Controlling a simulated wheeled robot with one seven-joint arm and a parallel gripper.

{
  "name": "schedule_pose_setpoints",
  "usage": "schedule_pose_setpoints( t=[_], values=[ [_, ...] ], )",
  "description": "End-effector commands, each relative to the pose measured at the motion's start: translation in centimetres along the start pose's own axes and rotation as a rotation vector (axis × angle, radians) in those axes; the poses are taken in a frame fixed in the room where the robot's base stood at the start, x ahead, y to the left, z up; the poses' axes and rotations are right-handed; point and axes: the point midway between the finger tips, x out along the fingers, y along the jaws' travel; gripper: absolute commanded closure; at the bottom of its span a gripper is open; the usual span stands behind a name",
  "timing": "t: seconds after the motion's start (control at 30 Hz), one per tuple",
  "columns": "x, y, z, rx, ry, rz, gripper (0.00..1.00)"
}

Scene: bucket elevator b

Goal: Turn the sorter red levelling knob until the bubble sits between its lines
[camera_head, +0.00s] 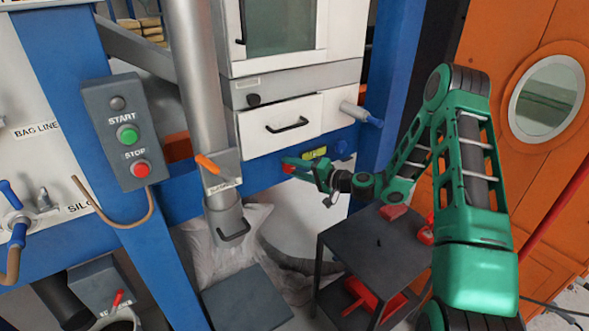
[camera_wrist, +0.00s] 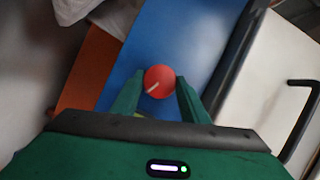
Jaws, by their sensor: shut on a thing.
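The red levelling knob (camera_wrist: 159,81) is round with a pale pointer line, mounted on a blue beam (camera_wrist: 180,35). In the wrist view it sits between my gripper's (camera_wrist: 159,92) two green fingers, which are shut on it. In the head view my gripper (camera_head: 292,166) reaches left from the green arm to the red knob (camera_head: 288,168) on the blue beam under the white cabinet. A yellow-green bubble level (camera_head: 314,153) sits on the beam just above my gripper. The bubble and its lines are too small to make out.
A drawer (camera_head: 280,125) with a black handle is above the beam, and a blue-tipped lever (camera_head: 360,113) sticks out at its right. A dark small table (camera_head: 375,250) stands below my arm. An orange cabinet (camera_head: 555,150) stands at right.

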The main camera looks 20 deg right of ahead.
Motion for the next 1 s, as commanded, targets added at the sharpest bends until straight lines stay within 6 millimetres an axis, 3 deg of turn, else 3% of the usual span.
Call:
schedule_pose_setpoints(
  t=[0.7,0.73,0.8,1.0],
  values=[
    [-0.28,0.57,-0.67,0.065,0.015,-0.019,0.82],
    [-0.28,0.57,-0.67,0.065,0.014,-0.019,0.55],
    [-0.27,0.52,-0.61,0.065,0.013,-0.02,0.42],
    [-0.15,0.31,-0.33,0.067,0.007,-0.024,0.42]
  ],
)
